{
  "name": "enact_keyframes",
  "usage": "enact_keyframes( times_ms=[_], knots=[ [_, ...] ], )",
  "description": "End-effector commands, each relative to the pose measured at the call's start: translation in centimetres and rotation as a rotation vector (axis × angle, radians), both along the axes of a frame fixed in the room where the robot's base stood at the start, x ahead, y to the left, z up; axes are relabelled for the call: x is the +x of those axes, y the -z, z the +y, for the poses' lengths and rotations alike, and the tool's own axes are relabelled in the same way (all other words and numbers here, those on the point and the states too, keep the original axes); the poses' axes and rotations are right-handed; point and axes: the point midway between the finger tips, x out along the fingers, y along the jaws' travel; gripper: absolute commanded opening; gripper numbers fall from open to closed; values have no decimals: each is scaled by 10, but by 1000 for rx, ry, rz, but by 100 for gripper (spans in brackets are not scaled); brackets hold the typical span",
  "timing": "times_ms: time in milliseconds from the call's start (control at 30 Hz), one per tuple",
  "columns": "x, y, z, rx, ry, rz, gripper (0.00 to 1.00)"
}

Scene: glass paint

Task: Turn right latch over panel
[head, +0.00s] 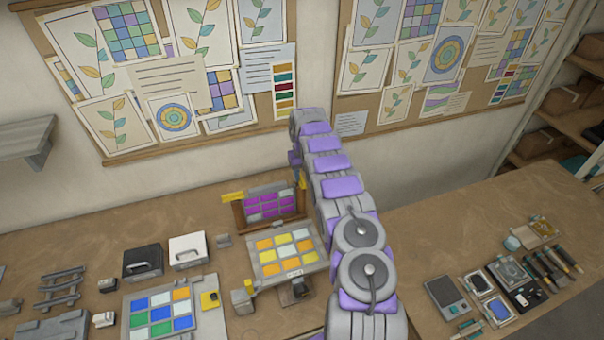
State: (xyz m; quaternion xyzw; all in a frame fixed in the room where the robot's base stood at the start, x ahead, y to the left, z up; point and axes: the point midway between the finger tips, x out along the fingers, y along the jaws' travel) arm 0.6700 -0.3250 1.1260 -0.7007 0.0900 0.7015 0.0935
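A panel of purple and pale tiles (270,206) stands nearly upright in a brown wooden frame (239,217) at the back of the bench. A yellow left latch (232,197) sticks out sideways from the frame's top left, away from the panel. A small yellow piece that looks like the right latch (302,180) shows at the frame's top right, partly hidden by my arm. My gripper (297,172) points down beside that piece. It is small and mostly hidden by my arm. I cannot tell whether its fingers are open or shut, or touch the latch.
A tilted panel of yellow, orange and white tiles (285,252) stands just in front. A black case (143,262), a white case (188,251) and a multicoloured tile panel (160,312) lie left. Tools and trays, including a grey device (447,297), lie right. Bare bench (430,235) lies between.

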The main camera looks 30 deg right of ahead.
Motion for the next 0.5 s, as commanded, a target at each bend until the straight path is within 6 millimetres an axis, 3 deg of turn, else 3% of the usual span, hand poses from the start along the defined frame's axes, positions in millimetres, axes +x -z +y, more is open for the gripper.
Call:
enact_keyframes(
  times_ms=[200, 500],
  knots=[
    [0, -2, 4, -5, 0, -1, 38],
    [0, -1, 2, -1, -1, 0, 11]
  ],
)
